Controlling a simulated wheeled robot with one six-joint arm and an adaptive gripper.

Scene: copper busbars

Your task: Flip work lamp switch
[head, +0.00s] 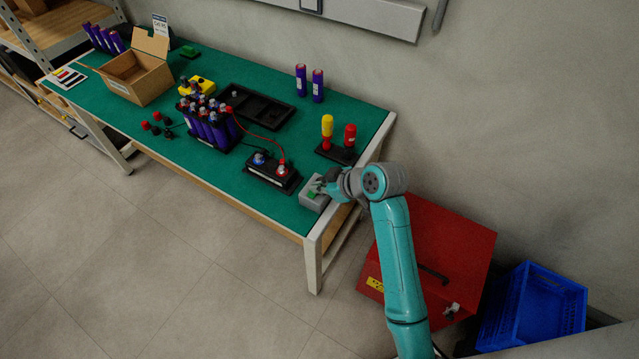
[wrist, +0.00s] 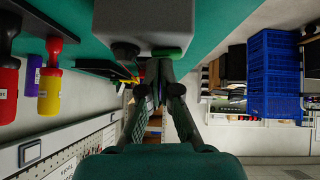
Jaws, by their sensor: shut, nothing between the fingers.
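A grey switch box (head: 314,203) sits on the green bench top near its right front corner. A green part (head: 313,193) shows on it beside my fingers. My gripper (head: 320,186) is over the box, shut and empty. In the wrist view the grey box (wrist: 150,20) is at the top, with a dark round knob (wrist: 123,50) and a green switch (wrist: 167,53) on its face. My fingertips (wrist: 159,66) are together, just below the green switch in that picture. I cannot tell whether they touch it. No lamp can be made out.
A black block with blue and red terminals (head: 271,172) is left of the box. A stand with yellow and red-handled tools (head: 338,152) is behind. Purple cells (head: 212,130) stand farther left. A red chest (head: 440,250) and blue crate (head: 530,310) are on the floor to the right.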

